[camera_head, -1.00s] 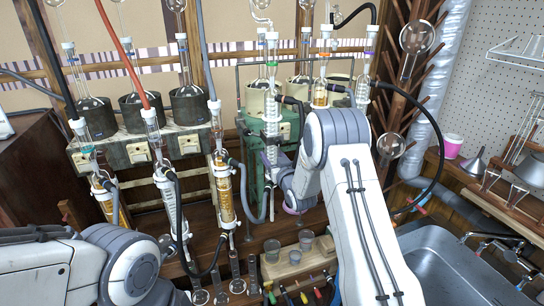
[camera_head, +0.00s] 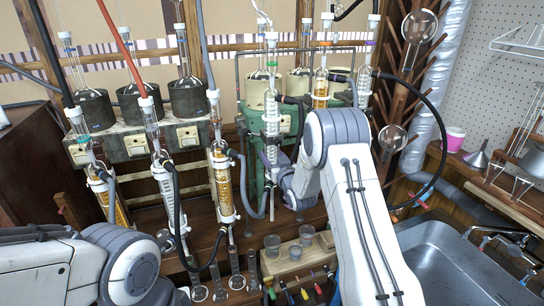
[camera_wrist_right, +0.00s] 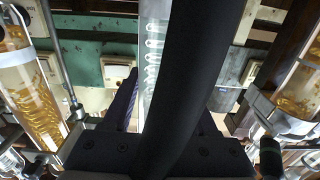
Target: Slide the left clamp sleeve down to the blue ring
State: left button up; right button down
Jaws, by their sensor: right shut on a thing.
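My right gripper (camera_head: 274,182) is at the lower part of an upright glass condenser (camera_head: 271,115) with a green band near its top. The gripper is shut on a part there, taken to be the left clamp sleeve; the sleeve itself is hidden. I cannot make out the blue ring. My left arm shows at the lower left of the head view, without its gripper.
Amber-filled condensers (camera_head: 223,185) and black hoses (camera_head: 176,205) stand close on the left. A second condenser (camera_head: 320,85) stands behind my right arm. Small beakers (camera_head: 272,243) sit on a wooden block below. A metal sink (camera_head: 450,265) is at the right.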

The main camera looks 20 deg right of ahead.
jog(key=shift+f+b, duration=1.45)
jog(key=shift+f, duration=0.2)
jog(key=shift+c, duration=0.5)
grip_release()
jog(key=shift+r, duration=0.1)
jog(key=shift+s, duration=0.1)
jog(key=s+b, duration=0.3)
jog(key=s, duration=0.6)
jog(key=s+a+f+n+g+y, duration=0.25)
jog(key=s+a+g, duration=0.8)
jog(key=a, duration=0.65)
jog(key=s+a+n+g+h, duration=0.2)
jog(key=s+g, duration=0.5)
jog(key=s, duration=2.3)
jog(key=shift+s+a+f+n, duration=0.3)
jog(key=shift+a+n, duration=0.4)
jog(key=shift+n, duration=0.55)
